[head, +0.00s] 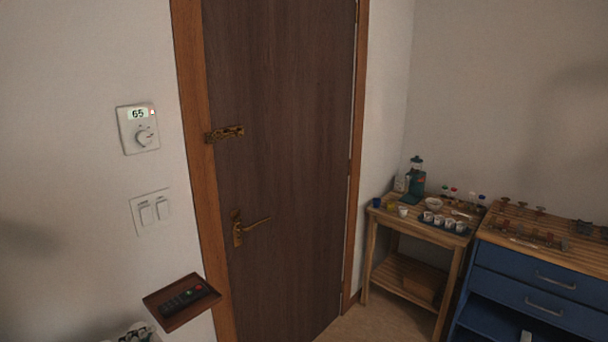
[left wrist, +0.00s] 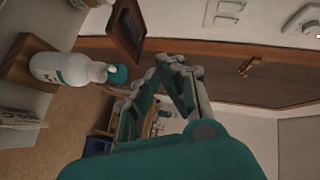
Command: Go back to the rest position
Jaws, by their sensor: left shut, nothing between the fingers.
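My left gripper (head: 137,331) shows only in part at the bottom left edge of the head view, below the small wall shelf. In the left wrist view its fingers (left wrist: 155,80) come together with nothing held between them. The gripper is apart from the door and the shelf. My right gripper is in neither view.
A brown door (head: 285,120) with a brass handle (head: 243,230) is closed ahead. A small shelf (head: 160,298) holds a remote (head: 184,297). A wooden cart (head: 375,245) and blue drawers (head: 540,285) stand right. A white bottle (left wrist: 65,68) shows in the wrist view.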

